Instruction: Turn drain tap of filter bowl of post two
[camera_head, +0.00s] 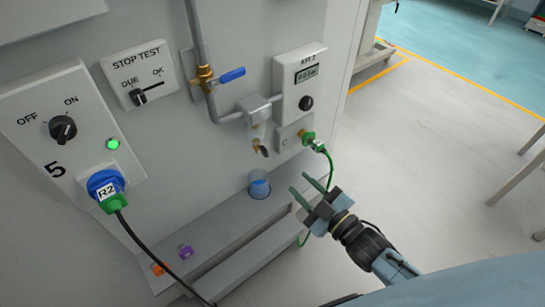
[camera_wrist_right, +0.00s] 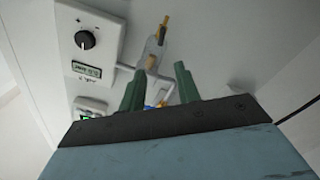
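In the head view, a small filter bowl (camera_head: 257,130) hangs under a grey filter head on the panel, left of the box marked as number 2. Its brass drain tap (camera_head: 259,149) with a dark end points down. My right gripper (camera_head: 300,185) is open and empty, with green fingers apart, below and right of the tap and not touching it. In the wrist view, which looks upside down, the open right gripper (camera_wrist_right: 157,78) shows below a clear bowl (camera_wrist_right: 154,50) and a brass part (camera_wrist_right: 163,27), probably the tap. My left gripper is not in view.
A blue cup (camera_head: 259,185) stands on the ledge under the tap. A green hose fitting (camera_head: 309,139) with its hose is right of the bowl. A blue-handled valve (camera_head: 231,76) is above left. Orange (camera_head: 159,269) and purple (camera_head: 185,252) pieces lie on the ledge. Open floor is right.

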